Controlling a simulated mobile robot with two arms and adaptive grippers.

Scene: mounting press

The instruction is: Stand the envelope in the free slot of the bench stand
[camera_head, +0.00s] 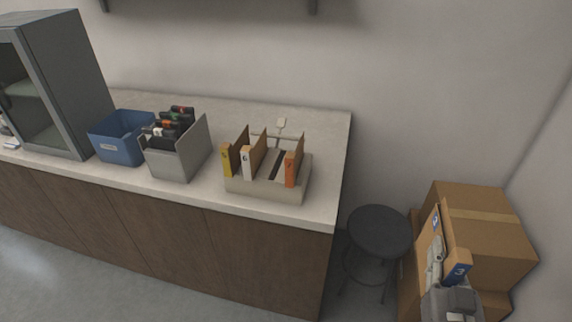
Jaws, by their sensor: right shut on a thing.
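The bench stand (262,192) is a beige holder near the right end of the counter. A yellow-fronted envelope (227,160), a white-fronted one (247,161) and an orange-fronted one (291,169) stand in it. A dark empty slot (277,165) shows between the white and orange ones. My right gripper (436,262) is at the lower right, shut on a brown envelope with blue labels, one marked 3 (459,269). It is beyond the stool, well to the right of the stand. My left gripper is not in view.
A grey holder (182,163) with dark items and a blue bin (112,146) stand left of the stand. A grey cabinet (75,85) is at far left. A dark stool (380,232) stands between counter (325,170) and cardboard boxes (500,235).

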